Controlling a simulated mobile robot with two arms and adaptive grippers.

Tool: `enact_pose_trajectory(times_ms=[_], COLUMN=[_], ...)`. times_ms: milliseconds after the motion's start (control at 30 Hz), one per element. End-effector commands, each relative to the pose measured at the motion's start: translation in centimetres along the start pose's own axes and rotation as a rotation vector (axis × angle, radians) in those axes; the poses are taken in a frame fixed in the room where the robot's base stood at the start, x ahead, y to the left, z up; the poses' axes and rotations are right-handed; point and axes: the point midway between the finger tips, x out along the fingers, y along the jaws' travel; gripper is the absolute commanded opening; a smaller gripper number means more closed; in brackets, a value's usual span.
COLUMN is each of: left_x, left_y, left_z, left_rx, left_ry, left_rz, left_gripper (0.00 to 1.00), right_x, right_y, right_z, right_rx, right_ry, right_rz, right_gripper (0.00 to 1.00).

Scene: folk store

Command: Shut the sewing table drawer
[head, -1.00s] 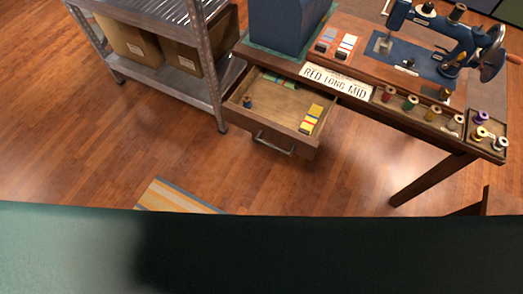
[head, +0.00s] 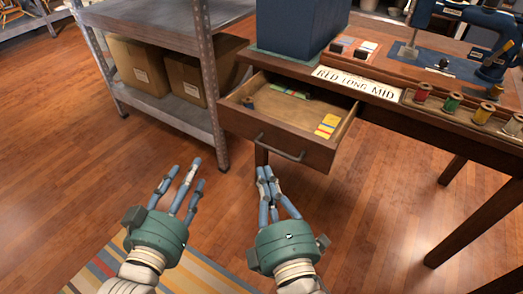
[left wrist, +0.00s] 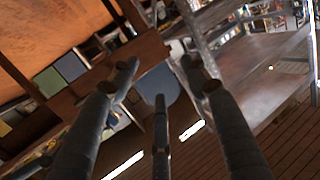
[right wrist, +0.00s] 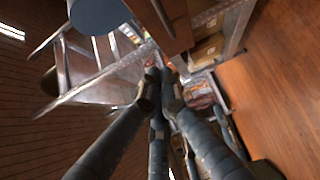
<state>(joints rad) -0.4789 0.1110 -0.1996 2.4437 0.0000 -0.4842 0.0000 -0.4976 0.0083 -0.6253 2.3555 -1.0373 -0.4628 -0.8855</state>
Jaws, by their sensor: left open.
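The wooden drawer (head: 243,124) of the sewing table (head: 425,121) is pulled out, its interior showing in the head view. A dark bar handle (head: 279,148) is on its front. Inside lie a blue spool (head: 249,102), small coloured cards (head: 290,91) and a yellow striped packet (head: 327,125). My left gripper (head: 182,176) is open and empty, low and left of the drawer front. My right gripper (head: 268,178) has its fingers drawn together with nothing seen between them, below and in front of the handle. Both are apart from the drawer in the head view.
A metal shelf (head: 165,108) with cardboard boxes (head: 138,66) stands close left of the drawer. A blue box (head: 292,30), name plate (head: 355,82), thread spools (head: 453,101) and sewing machine (head: 489,66) stand on the table. A striped rug (head: 95,275) lies below my arms.

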Motion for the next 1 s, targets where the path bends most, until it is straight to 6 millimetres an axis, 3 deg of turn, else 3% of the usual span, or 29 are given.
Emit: enact_pose_trajectory(times_ms=[167,367,600,800,1000], left_x=[-0.1,0.0,0.0,-0.4,-0.7], left_y=[0.0,0.0,0.5,0.8,0.9], left_z=[0.0,-0.4,-4.0,-6.5,-7.6], left_rx=[0.001,0.000,-0.003,-0.006,-0.007], left_ry=[-0.010,0.016,0.176,0.288,0.331], left_rz=[-0.001,0.001,0.010,0.016,0.018], left_gripper=[0.47,0.47,0.47,0.47,0.47], right_x=[1.7,5.6,10.5,12.1,12.7], right_y=[0.4,0.4,0.2,0.1,0.1], right_z=[0.0,0.1,0.3,2.3,2.9], right_rx=[-0.001,-0.001,-0.002,0.000,0.001], right_ry=[-0.001,-0.001,-0.002,-0.001,-0.001], right_rz=[0.007,0.007,0.005,0.003,0.001], right_gripper=[0.00,0.00,0.00,0.00,0.00])
